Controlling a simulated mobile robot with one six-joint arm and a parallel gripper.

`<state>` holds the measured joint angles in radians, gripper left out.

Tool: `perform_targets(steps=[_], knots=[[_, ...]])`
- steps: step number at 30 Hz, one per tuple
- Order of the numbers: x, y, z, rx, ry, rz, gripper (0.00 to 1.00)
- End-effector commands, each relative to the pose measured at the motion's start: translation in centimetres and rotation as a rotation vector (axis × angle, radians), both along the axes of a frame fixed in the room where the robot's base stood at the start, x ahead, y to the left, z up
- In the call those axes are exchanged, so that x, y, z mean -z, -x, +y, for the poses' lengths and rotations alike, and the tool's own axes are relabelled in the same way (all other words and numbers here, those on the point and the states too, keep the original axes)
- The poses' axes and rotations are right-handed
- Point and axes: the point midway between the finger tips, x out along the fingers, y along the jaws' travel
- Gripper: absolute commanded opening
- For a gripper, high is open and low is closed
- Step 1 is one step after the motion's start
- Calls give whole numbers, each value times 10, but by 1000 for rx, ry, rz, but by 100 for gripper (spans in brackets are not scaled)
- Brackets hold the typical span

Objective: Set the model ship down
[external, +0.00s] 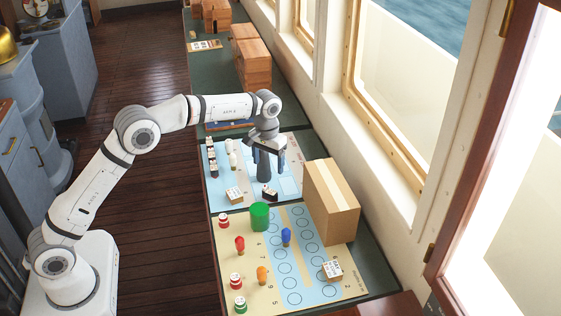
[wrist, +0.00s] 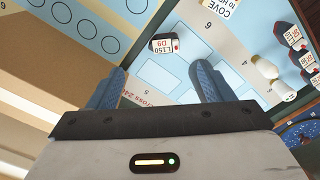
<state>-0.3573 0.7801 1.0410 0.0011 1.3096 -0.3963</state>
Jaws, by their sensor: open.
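A small model ship (external: 269,194) with a dark hull and a pale labelled top sits on the light blue board (external: 222,190), near its front edge. It also shows in the wrist view (wrist: 163,44), upright on the board just beyond the fingertips, with red on its hull. My gripper (external: 268,170) points down above the board, a little behind the ship in the external view. Its blue fingers are spread wide in the wrist view (wrist: 160,75), with nothing between them. The ship is apart from both fingers.
Several similar ships (external: 212,155) and white pieces line the board's left edge. A cardboard box (external: 331,200) stands close at right. A green cylinder (external: 260,216) and several coloured pawns stand on the nearer board (external: 255,285). A labelled block (external: 234,194) lies left of the ship.

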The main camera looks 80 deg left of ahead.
Motion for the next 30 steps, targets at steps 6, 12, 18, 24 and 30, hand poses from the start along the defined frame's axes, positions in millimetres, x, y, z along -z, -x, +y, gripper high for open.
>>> perform_targets(steps=[6, 12, 18, 24, 30], knots=[[-64, 46, -62, 136, -19, -52, 74], [-104, 112, -119, 275, -38, -101, 74], [-121, 192, -167, 415, -57, -152, 74], [-115, 279, -205, 553, -77, -201, 74], [-90, 355, -229, 673, -95, -245, 74]])
